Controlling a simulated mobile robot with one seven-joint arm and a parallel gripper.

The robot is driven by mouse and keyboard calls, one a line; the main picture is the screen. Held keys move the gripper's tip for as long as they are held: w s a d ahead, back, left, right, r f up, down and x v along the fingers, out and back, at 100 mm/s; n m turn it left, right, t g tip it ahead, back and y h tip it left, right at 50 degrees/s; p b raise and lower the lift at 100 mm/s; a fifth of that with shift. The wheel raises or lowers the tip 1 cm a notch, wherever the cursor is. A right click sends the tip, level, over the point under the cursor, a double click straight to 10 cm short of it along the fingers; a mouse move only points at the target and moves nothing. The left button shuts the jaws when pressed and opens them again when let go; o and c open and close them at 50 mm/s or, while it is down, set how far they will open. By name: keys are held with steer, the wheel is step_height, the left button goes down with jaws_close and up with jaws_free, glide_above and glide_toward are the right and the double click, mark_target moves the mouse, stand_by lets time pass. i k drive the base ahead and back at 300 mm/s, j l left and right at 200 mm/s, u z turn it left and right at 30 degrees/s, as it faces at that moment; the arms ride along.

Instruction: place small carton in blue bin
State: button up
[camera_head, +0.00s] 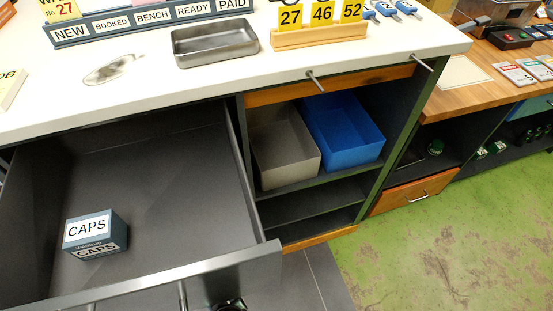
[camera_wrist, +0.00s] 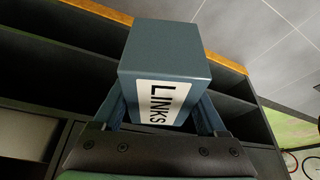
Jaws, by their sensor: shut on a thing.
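My gripper (camera_wrist: 162,112) is shut on a small blue-grey carton (camera_wrist: 165,50) with a white label reading LINKS, in the wrist view. Its two fingers flank the carton's sides. The held carton does not show clearly in the head view. The blue bin (camera_head: 342,131) stands in the upper shelf bay under the white counter, right of a grey-beige bin (camera_head: 285,150). The visible inside of the blue bin looks empty. Another blue-grey carton (camera_head: 95,233), labelled CAPS, sits in the open drawer.
The open dark drawer (camera_head: 150,180) juts out left of the shelf bay. The white counter (camera_head: 150,75) overhangs the bins and carries a metal tray (camera_head: 215,42) and a numbered card holder (camera_head: 320,36). A lower shelf (camera_head: 310,203) is empty. Green floor lies at the right.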

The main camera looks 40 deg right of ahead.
mark_target(334, 151)
steer(key=i+l+u, duration=0.15)
steer(key=l, duration=0.55)
steer(key=l+u, duration=0.1)
steer(key=l, duration=0.55)
